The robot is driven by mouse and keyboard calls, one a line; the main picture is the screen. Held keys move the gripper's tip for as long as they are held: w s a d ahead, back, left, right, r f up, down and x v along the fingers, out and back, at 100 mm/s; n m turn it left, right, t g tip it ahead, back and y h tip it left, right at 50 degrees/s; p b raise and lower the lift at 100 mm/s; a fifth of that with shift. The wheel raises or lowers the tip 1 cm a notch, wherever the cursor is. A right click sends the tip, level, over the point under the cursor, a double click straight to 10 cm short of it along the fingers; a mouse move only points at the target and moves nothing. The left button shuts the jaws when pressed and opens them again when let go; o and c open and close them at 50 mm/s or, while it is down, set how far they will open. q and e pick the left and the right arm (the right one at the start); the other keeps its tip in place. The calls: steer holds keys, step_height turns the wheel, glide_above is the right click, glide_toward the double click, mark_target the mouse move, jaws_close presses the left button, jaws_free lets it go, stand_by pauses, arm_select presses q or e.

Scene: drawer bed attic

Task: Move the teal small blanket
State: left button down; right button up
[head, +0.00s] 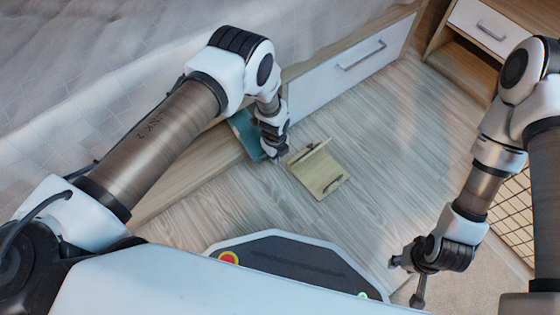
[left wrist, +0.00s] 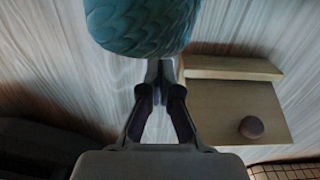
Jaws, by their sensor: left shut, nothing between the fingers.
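The teal small blanket (head: 245,131) shows beside the bed's wooden edge, partly hidden behind my left gripper in the head view. In the left wrist view the teal textured blanket (left wrist: 140,22) is at the top, just beyond the fingertips and cut off by the frame. My left gripper (head: 275,154) is shut with nothing between its fingers, close to the blanket; its fingers meet at the tips in the wrist view (left wrist: 160,82). I cannot tell whether it touches the blanket. My right gripper (head: 405,279) is open and empty, low at the right.
A white drawer front (head: 345,67) is under the bed (head: 90,70). A cabinet (head: 465,57) stands at top right, a wire-grid item (head: 517,205) at right. The middle floor is clear.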

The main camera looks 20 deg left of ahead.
mark_target(250, 136)
arm_select(q)
steer(key=shift+w+a+r, duration=0.1)
steer(key=shift+w+a, duration=0.35)
steer(key=shift+a, duration=0.2)
steer(key=w+a, duration=0.2)
steer(key=a, duration=0.1)
steer(key=shift+w+a, duration=0.1)
